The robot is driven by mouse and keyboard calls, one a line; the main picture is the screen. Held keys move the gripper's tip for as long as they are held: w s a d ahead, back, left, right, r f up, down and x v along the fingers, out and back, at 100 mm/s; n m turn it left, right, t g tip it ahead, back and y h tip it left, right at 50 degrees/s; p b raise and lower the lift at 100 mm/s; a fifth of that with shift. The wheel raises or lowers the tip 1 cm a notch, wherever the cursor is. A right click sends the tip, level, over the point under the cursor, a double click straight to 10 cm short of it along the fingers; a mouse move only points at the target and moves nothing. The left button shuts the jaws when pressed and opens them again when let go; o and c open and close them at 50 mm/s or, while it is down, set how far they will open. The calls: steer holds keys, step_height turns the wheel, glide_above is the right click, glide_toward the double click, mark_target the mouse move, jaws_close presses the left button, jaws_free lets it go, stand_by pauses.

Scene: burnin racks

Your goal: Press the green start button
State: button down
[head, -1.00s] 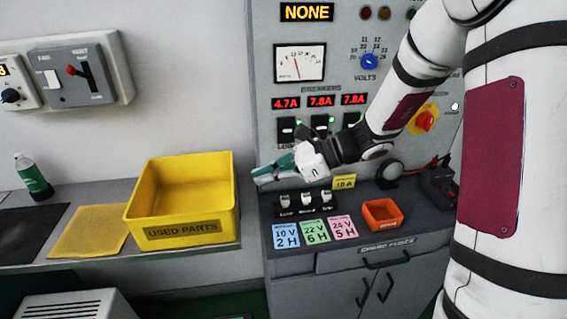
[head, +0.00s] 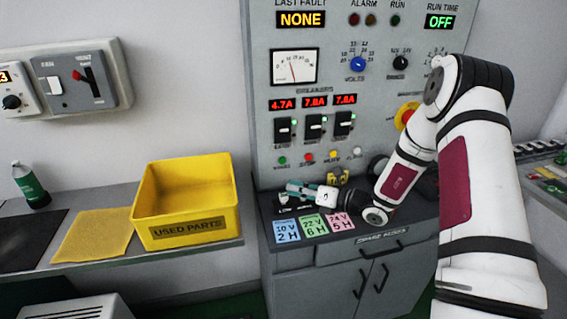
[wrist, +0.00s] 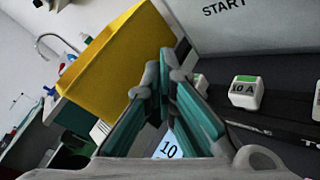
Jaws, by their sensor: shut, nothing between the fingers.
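The green start button (head: 282,161) is a small round button at the left end of the row below the breakers on the grey panel. In the wrist view only the START lettering (wrist: 224,7) shows at the top edge, and the button is out of that frame. My gripper (head: 290,187) is low over the bench, below the button and apart from it, with its teal fingers pointing left. In the wrist view the fingers (wrist: 166,62) are shut and hold nothing.
A red stop button (head: 309,158), a yellow one (head: 333,155) and a white one (head: 357,153) stand right of it. Below are a fuse block marked 10 A (wrist: 246,92) and colored cards (head: 287,232). A yellow used parts bin (head: 185,236) stands left.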

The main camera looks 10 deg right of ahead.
mark_target(283, 161)
steer(key=shift+w+b, duration=2.55)
steer(key=shift+w, duration=1.85)
steer(key=shift+w, duration=0.1)
steer(key=shift+w, duration=0.35)
steer(key=shift+w+b, duration=0.4)
steer(key=shift+b, duration=0.05)
steer(key=shift+s+p, duration=0.5)
steer(key=shift+s, duration=0.35)
